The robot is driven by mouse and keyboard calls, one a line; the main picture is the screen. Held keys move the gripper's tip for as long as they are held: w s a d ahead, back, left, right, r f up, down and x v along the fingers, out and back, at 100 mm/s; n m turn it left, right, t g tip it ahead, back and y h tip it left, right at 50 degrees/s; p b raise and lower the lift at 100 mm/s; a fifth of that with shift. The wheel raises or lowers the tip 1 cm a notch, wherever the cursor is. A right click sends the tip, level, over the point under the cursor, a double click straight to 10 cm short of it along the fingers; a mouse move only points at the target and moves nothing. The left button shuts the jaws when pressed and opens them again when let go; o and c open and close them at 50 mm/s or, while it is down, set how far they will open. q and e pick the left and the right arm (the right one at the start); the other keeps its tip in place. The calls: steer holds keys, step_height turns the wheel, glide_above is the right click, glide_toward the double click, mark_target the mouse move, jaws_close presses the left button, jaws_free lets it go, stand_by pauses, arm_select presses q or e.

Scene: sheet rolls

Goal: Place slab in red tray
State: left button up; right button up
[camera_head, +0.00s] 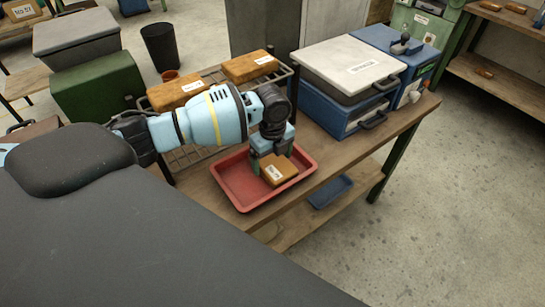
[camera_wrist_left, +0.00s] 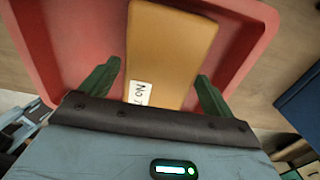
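The slab (camera_head: 277,170) is an orange-brown block with a white label. It lies in the red tray (camera_head: 236,199) on the wooden bench, and it also shows in the left wrist view (camera_wrist_left: 170,45) inside the tray's red rim (camera_wrist_left: 52,45). My left gripper (camera_head: 270,156) is over the tray at the slab. In the wrist view its two green fingers (camera_wrist_left: 158,82) stand apart on either side of the slab, with a gap visible on the left side. Part of the slab is hidden behind the gripper body. My right gripper is not in view.
A wire rack (camera_head: 205,152) behind my left arm holds two more labelled slabs (camera_head: 178,92) (camera_head: 250,66). A blue case with a grey-white lid (camera_head: 345,62) stands right of the tray. A blue tray (camera_head: 330,192) is on the lower shelf.

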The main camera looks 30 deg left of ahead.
mark_target(272, 161)
arm_select(q)
steer(key=shift+o, duration=0.9)
step_height(272, 161, up, 12)
steer(key=shift+r+p, duration=0.15)
steer(key=shift+p, duration=0.3)
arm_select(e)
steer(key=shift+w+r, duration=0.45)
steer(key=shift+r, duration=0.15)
